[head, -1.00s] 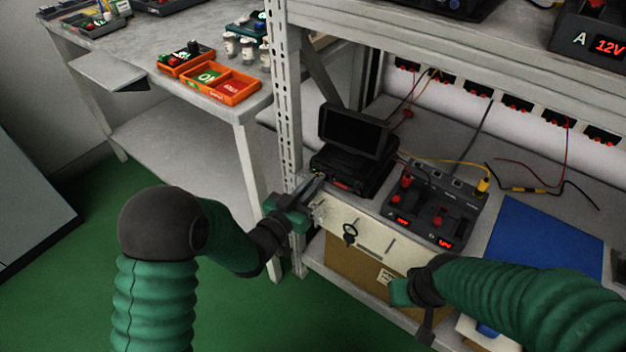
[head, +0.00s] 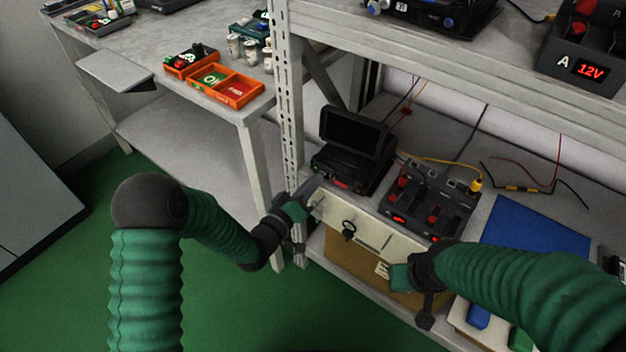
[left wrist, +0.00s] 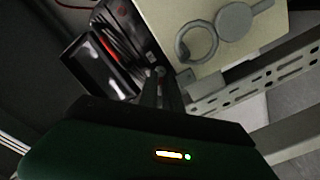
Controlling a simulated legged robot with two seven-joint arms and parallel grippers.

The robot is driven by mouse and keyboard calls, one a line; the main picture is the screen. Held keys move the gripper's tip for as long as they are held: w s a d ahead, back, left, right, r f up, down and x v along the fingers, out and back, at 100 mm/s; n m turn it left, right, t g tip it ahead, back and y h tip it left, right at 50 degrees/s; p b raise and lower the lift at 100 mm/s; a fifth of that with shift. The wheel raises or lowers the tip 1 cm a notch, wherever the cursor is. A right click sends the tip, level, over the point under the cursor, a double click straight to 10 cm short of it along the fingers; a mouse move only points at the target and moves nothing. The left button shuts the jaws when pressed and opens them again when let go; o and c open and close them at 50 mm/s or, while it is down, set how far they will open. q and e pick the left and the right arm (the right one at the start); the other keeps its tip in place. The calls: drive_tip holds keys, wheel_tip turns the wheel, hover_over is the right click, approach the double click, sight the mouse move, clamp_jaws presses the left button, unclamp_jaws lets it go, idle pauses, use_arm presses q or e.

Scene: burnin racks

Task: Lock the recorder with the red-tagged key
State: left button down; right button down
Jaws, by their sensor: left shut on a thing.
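The recorder (head: 350,152), a black box with a raised dark screen, stands on the lower rack shelf. It also shows in the left wrist view (left wrist: 100,62). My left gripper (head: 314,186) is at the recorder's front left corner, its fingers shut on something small. The fingers also show in the left wrist view (left wrist: 161,84). The held thing is mostly hidden; I take it to be the red-tagged key, but its tag cannot be made out.
A black power unit (head: 430,205) and a blue mat (head: 535,235) lie to the right. A rack post (head: 288,110) stands close to my left gripper.

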use_arm(q)
drive_tip(key=shift+s+f, duration=0.1)
drive_tip(key=shift+f, duration=0.1)
idle(0.3)
drive_tip(key=c, duration=1.9)
unclamp_jaws()
drive_tip(key=shift+s+a, duration=0.1)
drive_tip(key=shift+a, duration=0.05)
drive_tip(key=p+v, duration=0.3)
drive_tip(key=v, duration=1.3)
drive_tip(key=shift+s, duration=0.25)
drive_tip(key=shift+w+a, duration=0.1)
